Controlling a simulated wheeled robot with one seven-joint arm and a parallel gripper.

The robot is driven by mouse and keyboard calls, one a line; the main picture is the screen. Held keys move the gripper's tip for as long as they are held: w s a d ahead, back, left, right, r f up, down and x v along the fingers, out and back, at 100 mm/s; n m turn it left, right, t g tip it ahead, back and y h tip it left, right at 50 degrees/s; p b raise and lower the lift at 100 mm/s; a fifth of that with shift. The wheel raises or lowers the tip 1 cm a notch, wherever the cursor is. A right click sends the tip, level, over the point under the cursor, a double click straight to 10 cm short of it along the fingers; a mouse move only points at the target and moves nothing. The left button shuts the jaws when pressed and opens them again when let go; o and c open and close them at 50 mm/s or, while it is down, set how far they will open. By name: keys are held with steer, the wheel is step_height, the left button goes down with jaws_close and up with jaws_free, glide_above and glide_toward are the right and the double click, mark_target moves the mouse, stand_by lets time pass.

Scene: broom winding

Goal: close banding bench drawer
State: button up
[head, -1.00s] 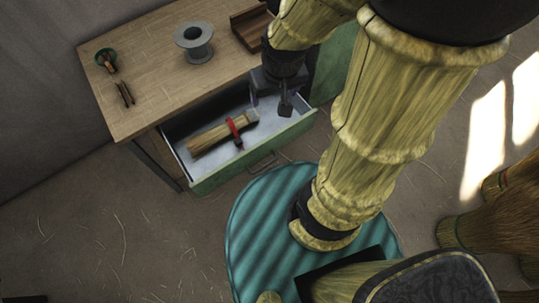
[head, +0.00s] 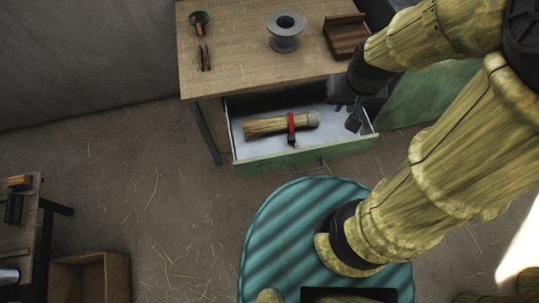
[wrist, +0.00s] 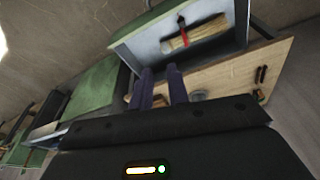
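The banding bench drawer (head: 245,157) stands pulled out under the wooden bench top (head: 235,70), with a green front and a pale inside. The drawer also shows in the wrist view (wrist: 122,33), with the bundle (wrist: 205,36) inside. My gripper (head: 352,115) is over the drawer's right end in the head view; whether it touches is unclear. In the wrist view two dark fingers (wrist: 162,86) point toward the drawer with a narrow gap between them and nothing seen held. The drawer handle (head: 309,168) is free.
On the bench top are a grey spool (head: 286,44), a wooden tray (head: 345,37), a green-rimmed item (head: 199,22) and dark pliers-like tools (head: 205,58). Another table (head: 40,200) and a wooden box (head: 90,278) stand at left.

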steer(key=shift+w+a+f+n, duration=0.1)
steer(key=shift+a+f+n, duration=0.1)
steer(key=shift+f+n, duration=0.15)
jaws_close()
steer(key=s+a+f+m+g+b, duration=0.1)
steer(key=a+f+m+g+b, duration=0.1)
steer(key=a+f+m, duration=1)
steer(key=s+a+f+m+g+h+b, duration=0.1)
steer(key=a+f+m+g, duration=0.3)
steer(key=a+f+m, duration=0.7)
steer(key=a+m+b, duration=0.1)
steer(key=m, duration=1)
steer(key=shift+s+a+f+b, duration=0.15)
steer(key=shift+s+f+b, duration=0.15)
steer(key=shift+f, duration=0.05)
